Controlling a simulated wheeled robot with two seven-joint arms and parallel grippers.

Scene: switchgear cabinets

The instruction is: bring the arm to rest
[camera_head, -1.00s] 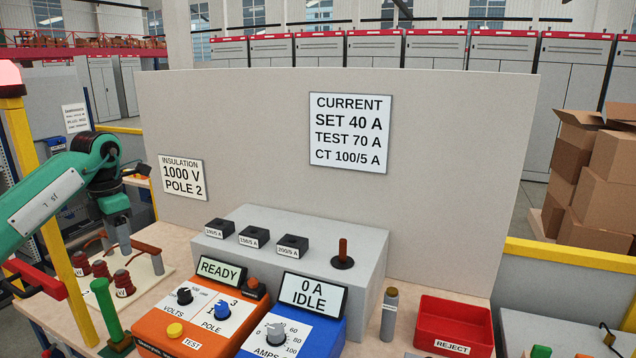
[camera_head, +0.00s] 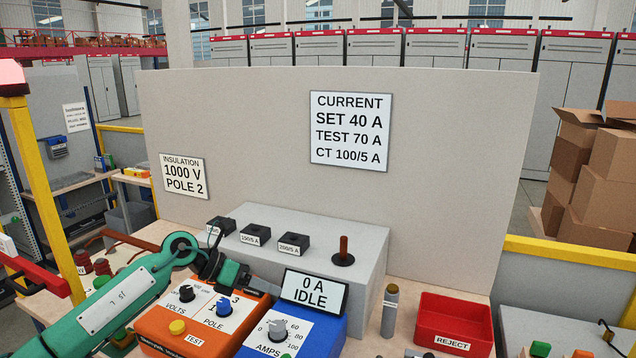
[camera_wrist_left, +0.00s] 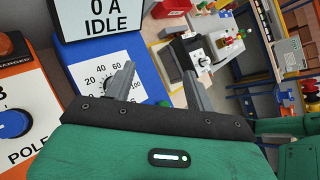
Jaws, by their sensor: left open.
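My left arm is green and comes in from the left in the head view. It reaches low over the orange insulation tester (camera_head: 152,322), and my left gripper (camera_head: 245,280) is beside the tester's top and the blue current set's display (camera_head: 313,292), which reads 0 A IDLE. In the left wrist view the two grey fingers of the gripper (camera_wrist_left: 160,84) stand apart with nothing between them. The AMPS dial (camera_wrist_left: 112,84) shows behind one finger. The arm hides the tester's screen in the head view. My right gripper is not in view.
A grey box (camera_head: 365,262) with several black CT blocks and a brown-handled lever (camera_head: 343,252) stands behind. A grey cylinder (camera_head: 390,312) and a red REJECT bin (camera_head: 455,315) are to the right. A tall grey panel (camera_head: 440,170) closes the back. A yellow post (camera_head: 45,200) stands at left.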

